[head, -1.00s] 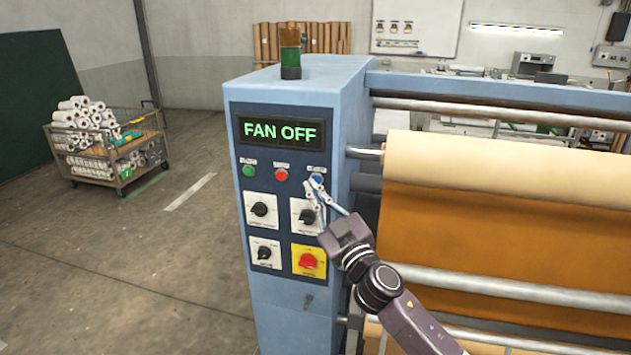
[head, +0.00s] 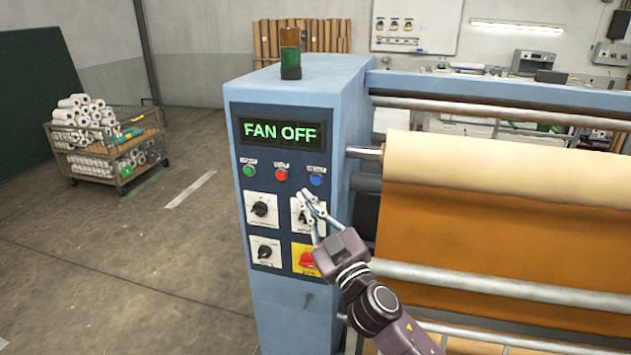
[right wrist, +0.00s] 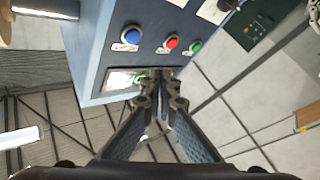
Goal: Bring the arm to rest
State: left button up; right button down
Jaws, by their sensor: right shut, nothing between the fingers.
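My right gripper (head: 308,198) is shut and empty in the head view. It is in front of the upper right knob (head: 297,216) of the blue press's control panel (head: 282,186), partly covering that knob. In the right wrist view its fingers (right wrist: 160,103) meet at the tips, and the blue button (right wrist: 132,36) and red button (right wrist: 171,43) show beyond them. The display (head: 281,132) reads FAN OFF in green. I cannot tell the exact gap between fingertips and panel. My left gripper is not in view.
The press's rollers with a tan sheet (head: 480,175) stand right of my arm. A yellow plate with a red switch (head: 302,259) sits below the gripper, partly hidden. A cart of white rolls (head: 103,160) stands at left. The floor (head: 150,255) left of the press is clear.

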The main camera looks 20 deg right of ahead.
jog(key=s+d+f+m+g+h+b, duration=0.1)
jog(key=d+f+g+h, duration=0.2)
jog(key=f, duration=1.5)
jog(key=s+d+f+m+g, duration=0.2)
jog(key=f+g, duration=0.2)
jog(key=f, duration=1.4)
jog(key=s+d+f+g, duration=0.15)
jog(key=s+f, duration=0.25)
jog(key=f, duration=0.4)
jog(key=s+f+g, duration=0.2)
jog(key=s+f, duration=0.3)
jog(key=f, duration=0.3)
jog(key=s+f+m+g+b, duration=0.1)
jog(key=s+f+g, duration=0.3)
jog(key=s+f, duration=1.35)
pick_arm(q)
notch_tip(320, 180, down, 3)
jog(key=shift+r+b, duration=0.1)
jog(key=shift+b, duration=0.3)
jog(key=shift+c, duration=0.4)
pick_arm(e)
jog(key=s+a+f+g, duration=0.1)
jog(key=s+f, duration=0.3)
jog(key=s, duration=1)
jog(key=s+a+f+m+g, duration=0.1)
jog(key=s+f+g, duration=0.3)
jog(key=s, duration=1)
jog(key=shift+s+a+f+g, duration=0.15)
jog(key=shift+s+f+g, duration=0.2)
jog(key=shift+f, duration=0.45)
